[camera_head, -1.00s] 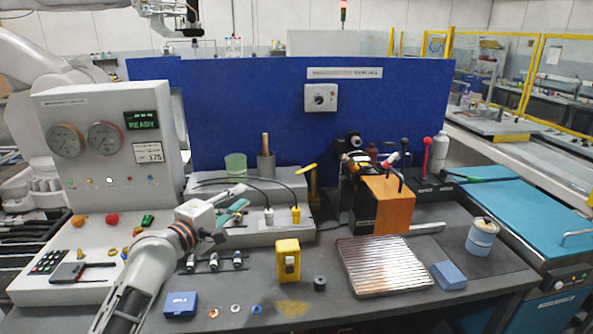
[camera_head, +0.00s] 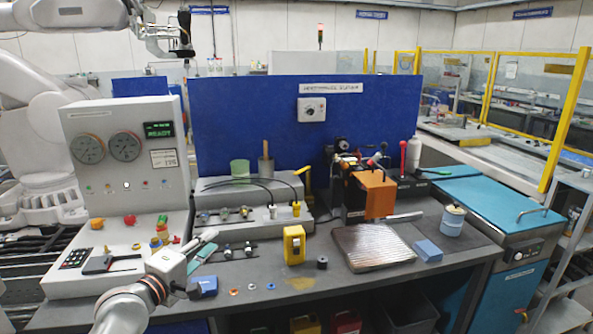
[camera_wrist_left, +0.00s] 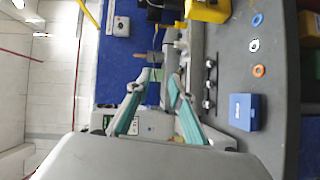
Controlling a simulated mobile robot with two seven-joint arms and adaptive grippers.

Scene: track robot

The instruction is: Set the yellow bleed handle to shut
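A yellow lever handle (camera_head: 307,172) stands on a post at the back of the bench, beside the right end of the grey manifold block (camera_head: 265,226). I take it for the bleed handle; its exact setting is too small to read. My left gripper (camera_head: 209,241) is in front of the manifold's left part, well left of the handle and apart from it. Its teal-padded fingers are spread and empty, and they also show in the left wrist view (camera_wrist_left: 155,86). My right gripper is not in view.
A yellow box (camera_head: 294,245), a ribbed metal tray (camera_head: 372,247) and a blue box (camera_head: 428,251) lie right of my left gripper. An orange-covered machine (camera_head: 376,193) stands behind the tray. A gauge panel (camera_head: 125,155) rises at left. Black hoses arch over the manifold.

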